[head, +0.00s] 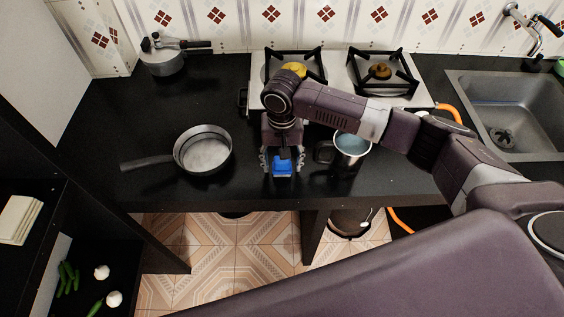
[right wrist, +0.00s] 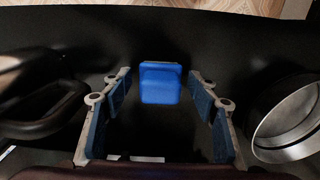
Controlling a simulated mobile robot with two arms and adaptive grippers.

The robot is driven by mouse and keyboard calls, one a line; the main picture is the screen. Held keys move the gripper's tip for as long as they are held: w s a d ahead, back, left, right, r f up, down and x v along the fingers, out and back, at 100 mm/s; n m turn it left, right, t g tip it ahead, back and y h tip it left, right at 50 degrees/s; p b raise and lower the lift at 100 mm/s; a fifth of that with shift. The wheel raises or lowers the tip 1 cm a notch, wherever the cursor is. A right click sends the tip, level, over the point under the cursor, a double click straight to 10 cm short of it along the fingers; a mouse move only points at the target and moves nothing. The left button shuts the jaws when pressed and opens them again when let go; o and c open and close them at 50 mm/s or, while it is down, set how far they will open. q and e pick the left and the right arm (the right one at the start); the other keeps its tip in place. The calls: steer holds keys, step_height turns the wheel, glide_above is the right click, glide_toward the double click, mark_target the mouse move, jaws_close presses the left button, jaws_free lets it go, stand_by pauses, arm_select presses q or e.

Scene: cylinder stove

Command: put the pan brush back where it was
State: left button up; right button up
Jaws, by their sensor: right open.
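The pan brush appears to be the small blue block (head: 282,167) near the front edge of the black counter. Most of its shape is hard to make out. In the right wrist view the blue pan brush (right wrist: 161,84) lies between the fingertips, with gaps on both sides. My right gripper (head: 282,160) points down over the counter with its fingers open around the brush, not touching it. My left gripper is not in view.
A frying pan (head: 204,152) lies left of the gripper, handle to the left. A metal mug (head: 351,148) stands close on the right. Behind are a two-burner stove (head: 421,92) and a pressure cooker (head: 162,63). A sink (head: 500,99) is at right. Counter between pan and cooker is clear.

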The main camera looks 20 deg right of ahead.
step_height(320, 180, up, 12)
steer(key=shift+b, duration=0.4)
stand_by(0.3)
